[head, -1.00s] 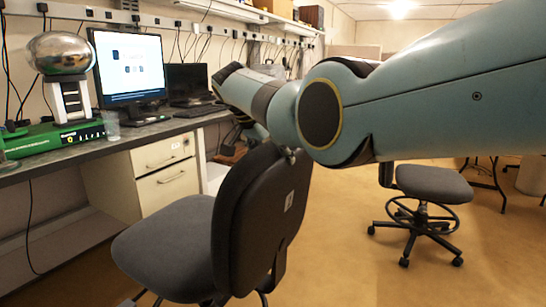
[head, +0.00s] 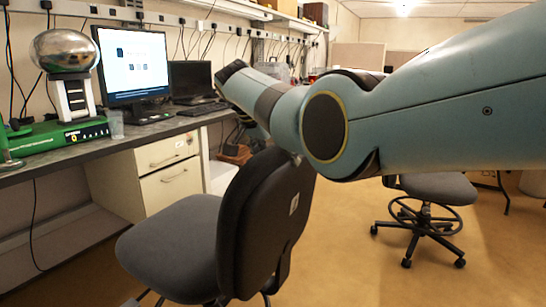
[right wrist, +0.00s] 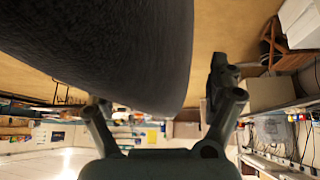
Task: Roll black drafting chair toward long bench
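A black chair (head: 262,225) with a grey seat (head: 170,245) stands close in front, its back towards me; its base is mostly out of view. My right arm reaches over from the right, and its gripper is mostly hidden behind the arm and the chair's top edge. In the right wrist view the right gripper (right wrist: 160,95) has its fingers apart. The dark chair back (right wrist: 110,50) fills the upper left, covers one fingertip, and a narrow gap shows beside the other. The long bench (head: 130,137) runs along the left wall. My left gripper is not in view.
A second chair (head: 437,188) with a foot ring stands farther right, partly behind my arm. A cream drawer unit (head: 165,175) sits under the bench. A monitor (head: 133,62) and green device (head: 62,140) stand on it. Tan floor (head: 345,245) is clear between the chairs.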

